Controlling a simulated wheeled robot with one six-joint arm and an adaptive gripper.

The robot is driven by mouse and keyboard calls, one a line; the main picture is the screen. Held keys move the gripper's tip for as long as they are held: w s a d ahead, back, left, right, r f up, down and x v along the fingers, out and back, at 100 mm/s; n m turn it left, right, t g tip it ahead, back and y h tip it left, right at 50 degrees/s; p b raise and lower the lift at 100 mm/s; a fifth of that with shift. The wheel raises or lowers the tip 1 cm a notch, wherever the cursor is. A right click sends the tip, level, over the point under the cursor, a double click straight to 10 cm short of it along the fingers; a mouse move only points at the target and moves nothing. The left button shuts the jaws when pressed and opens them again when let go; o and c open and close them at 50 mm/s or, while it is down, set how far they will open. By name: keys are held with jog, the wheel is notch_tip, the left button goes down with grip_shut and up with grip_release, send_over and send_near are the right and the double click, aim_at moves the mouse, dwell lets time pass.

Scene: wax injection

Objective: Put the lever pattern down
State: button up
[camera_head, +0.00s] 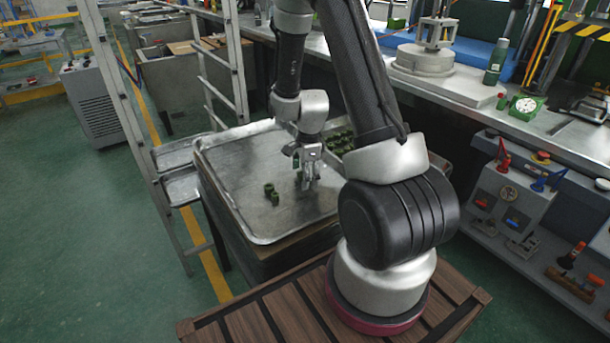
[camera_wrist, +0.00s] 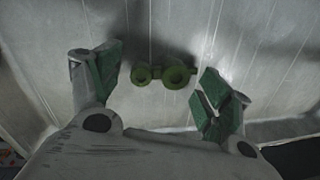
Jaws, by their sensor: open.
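In the wrist view a green lever pattern (camera_wrist: 165,75), with a larger ring and a smaller ring joined side by side, lies on the grey metal tray (camera_wrist: 45,75). My gripper (camera_wrist: 152,84) is open, its green-padded fingers apart on either side of the pattern. In the head view my gripper (camera_head: 306,182) points down low over the tray (camera_head: 228,170). A small green piece (camera_head: 271,193) lies on the tray to its left. I cannot tell whether this is the same pattern. The fingers hide the spot beneath them.
Several green pieces (camera_head: 340,140) stand behind my gripper on the tray, partly hidden by my arm. A metal ladder frame (camera_head: 128,125) stands at the left. A workbench (camera_head: 460,90) runs along the right. The tray's left part is bare.

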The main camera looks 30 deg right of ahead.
jog(key=s+a+r+n, duration=0.1)
jog(key=s+r+n, duration=0.2)
jog(key=r, duration=0.7)
jog(key=s+a+r+n, duration=0.1)
jog(key=s+r+n, duration=0.1)
jog(key=r, duration=0.8)
jog(key=s+a+r+n+t, duration=0.1)
jog(key=s+r+n, duration=0.5)
jog(key=s+n, duration=0.2)
jog(key=s+a+r+n+t, duration=0.1)
jog(key=s+a+r+n, duration=0.1)
jog(key=s+r+n, duration=0.4)
jog(key=s+n, duration=0.1)
jog(key=s, duration=0.3)
jog(key=shift+s+r+n+t, duration=0.15)
jog(key=shift+r+n+t, duration=0.1)
jog(key=shift+n+t, duration=0.15)
